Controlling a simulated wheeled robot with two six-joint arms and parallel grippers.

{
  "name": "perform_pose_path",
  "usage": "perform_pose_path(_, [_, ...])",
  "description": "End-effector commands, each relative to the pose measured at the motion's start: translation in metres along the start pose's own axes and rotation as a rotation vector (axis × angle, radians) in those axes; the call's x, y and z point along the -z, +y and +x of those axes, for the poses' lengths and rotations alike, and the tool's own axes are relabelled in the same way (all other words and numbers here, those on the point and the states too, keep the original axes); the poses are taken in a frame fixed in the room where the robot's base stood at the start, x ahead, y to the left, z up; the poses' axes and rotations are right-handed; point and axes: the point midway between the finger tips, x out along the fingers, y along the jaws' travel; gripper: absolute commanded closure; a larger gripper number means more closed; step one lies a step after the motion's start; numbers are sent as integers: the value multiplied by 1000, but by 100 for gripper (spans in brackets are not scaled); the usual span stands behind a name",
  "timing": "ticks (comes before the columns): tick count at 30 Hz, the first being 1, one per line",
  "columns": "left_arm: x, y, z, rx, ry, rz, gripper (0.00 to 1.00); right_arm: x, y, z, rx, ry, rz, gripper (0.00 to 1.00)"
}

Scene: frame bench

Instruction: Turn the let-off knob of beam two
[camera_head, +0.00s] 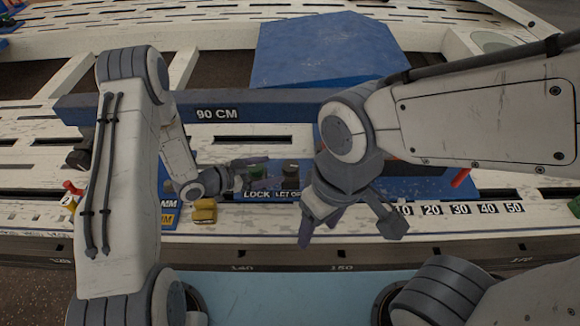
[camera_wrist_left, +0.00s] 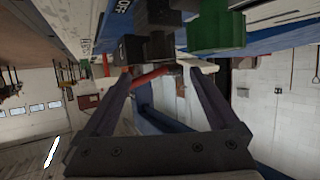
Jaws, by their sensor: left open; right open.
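A blue unit (camera_head: 370,187) on the frame carries the printed words LOCK and LET OFF. A small dark knob (camera_head: 290,176) with a greenish top stands just above the LET OFF label. My left gripper (camera_head: 254,172) is open at the LOCK side, just left of that knob; whether it touches anything is unclear. In the left wrist view, a black block (camera_wrist_left: 155,18) and a green block (camera_wrist_left: 216,28) lie beyond the open fingers, and a red rod (camera_wrist_left: 152,75) shows between the fingertips. My right gripper (camera_head: 350,232) is open and empty, in front of the unit's right part.
A blue beam marked 90 CM (camera_head: 270,108) runs behind the unit. A number strip (camera_head: 460,209) lies at the right, below a red lever (camera_head: 461,177). A yellow block (camera_head: 204,211) and a small red-and-yellow item (camera_head: 71,195) sit at the left. White slotted rails surround them.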

Motion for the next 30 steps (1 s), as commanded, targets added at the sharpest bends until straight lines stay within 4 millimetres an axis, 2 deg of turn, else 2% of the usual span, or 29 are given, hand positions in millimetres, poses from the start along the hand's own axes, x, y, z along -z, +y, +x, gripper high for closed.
perform_pose_path(6, [-3,2,45,-5,-2,4,6,-1,1,12,0,0,0,38])
perform_pose_path(12, [-2,1,74,-3,-2,3,6,-1,1,19,0,0,0,38])
perform_pose_path(18, [-1,1,85,-1,-4,1,6,-1,2,21,0,0,0,38])
perform_pose_path(25, [0,0,86,0,-4,0,6,-1,2,20,0,0,0,38])
perform_pose_path(26, [0,0,86,0,-4,0,10,-1,2,20,0,0,0,38])
perform_pose_path(30, [0,0,85,1,-4,0,63,-1,2,20,0,0,0,38])
